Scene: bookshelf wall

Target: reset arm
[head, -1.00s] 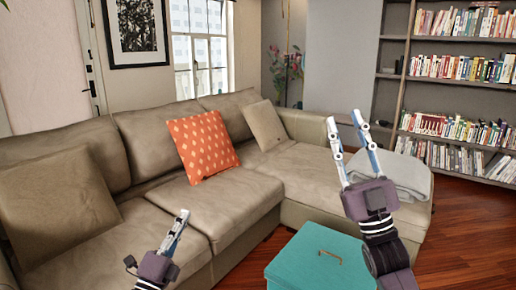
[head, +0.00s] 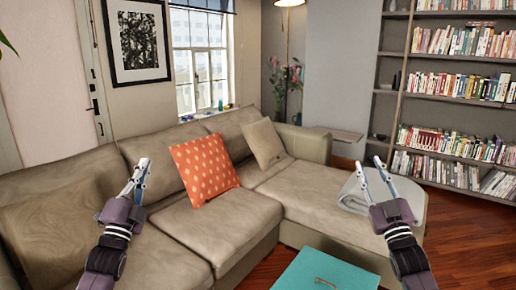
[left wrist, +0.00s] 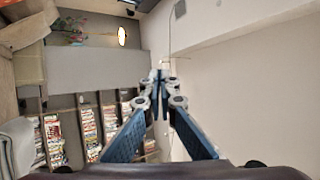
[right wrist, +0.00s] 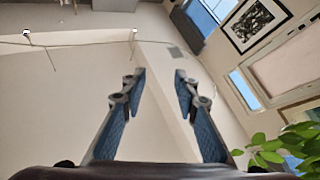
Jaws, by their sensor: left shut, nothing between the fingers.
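My left gripper (head: 140,174) is raised in front of the sofa in the head view, pointing up. In the left wrist view its fingertips (left wrist: 159,80) meet, and nothing is between them. My right gripper (head: 373,172) is raised at the right, in front of the grey folded blanket. In the right wrist view its fingers (right wrist: 159,78) stand apart with an empty gap, so it is open.
A beige corner sofa (head: 175,235) fills the middle, with an orange cushion (head: 204,169) and a grey blanket (head: 352,200) on it. A teal box (head: 325,272) stands at the front. A bookshelf (head: 455,100) is at the back right.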

